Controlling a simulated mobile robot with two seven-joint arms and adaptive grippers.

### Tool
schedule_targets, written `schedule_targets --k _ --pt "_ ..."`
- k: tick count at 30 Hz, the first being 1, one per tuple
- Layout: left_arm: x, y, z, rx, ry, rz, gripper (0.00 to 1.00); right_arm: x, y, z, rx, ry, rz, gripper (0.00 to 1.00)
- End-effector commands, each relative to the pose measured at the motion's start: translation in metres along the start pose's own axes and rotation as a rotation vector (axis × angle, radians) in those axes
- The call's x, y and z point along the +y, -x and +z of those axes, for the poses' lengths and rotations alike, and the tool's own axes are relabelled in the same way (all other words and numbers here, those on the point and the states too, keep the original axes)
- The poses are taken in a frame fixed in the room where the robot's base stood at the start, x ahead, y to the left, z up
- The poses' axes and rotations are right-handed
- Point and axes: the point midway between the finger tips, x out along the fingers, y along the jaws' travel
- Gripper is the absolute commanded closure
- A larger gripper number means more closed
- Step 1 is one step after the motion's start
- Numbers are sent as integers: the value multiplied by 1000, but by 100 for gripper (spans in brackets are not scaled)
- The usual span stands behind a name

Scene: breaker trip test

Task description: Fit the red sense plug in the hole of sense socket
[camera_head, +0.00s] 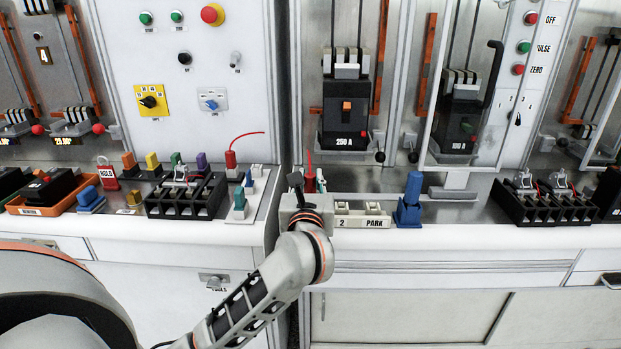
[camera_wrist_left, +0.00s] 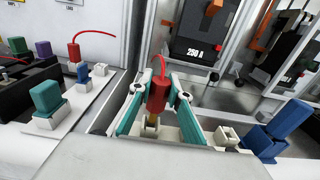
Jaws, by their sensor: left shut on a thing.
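My left gripper (camera_head: 308,188) is at the front edge of the bench, beside the label block. In the left wrist view its two teal-lined fingers (camera_wrist_left: 158,93) are shut on a red plug (camera_wrist_left: 157,96) with a red lead looping up. The plug's brass-coloured lower end is over a beige socket (camera_wrist_left: 150,131); I cannot tell whether it is seated. A second red plug (camera_head: 231,160) with a red lead stands on the white strip at left, and also shows in the left wrist view (camera_wrist_left: 75,54). Which socket is the sense socket is not readable. My right gripper is out of view.
The beige block marked PARK (camera_head: 362,221) has empty sockets right of my gripper. A blue plug (camera_head: 411,192) stands farther right. A green plug (camera_head: 239,200) stands on the left strip. Breaker panels rise behind; the metal bench is partly clear at right.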

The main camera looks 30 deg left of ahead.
Motion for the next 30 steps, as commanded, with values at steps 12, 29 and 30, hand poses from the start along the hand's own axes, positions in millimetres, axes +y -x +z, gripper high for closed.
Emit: schedule_targets --k 12,29,30 --pt "0 0 -11 1 0 0 100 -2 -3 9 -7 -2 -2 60" --pt "0 0 -23 1 0 0 100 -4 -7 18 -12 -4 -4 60" --pt "0 0 -24 1 0 0 100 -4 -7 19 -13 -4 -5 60"
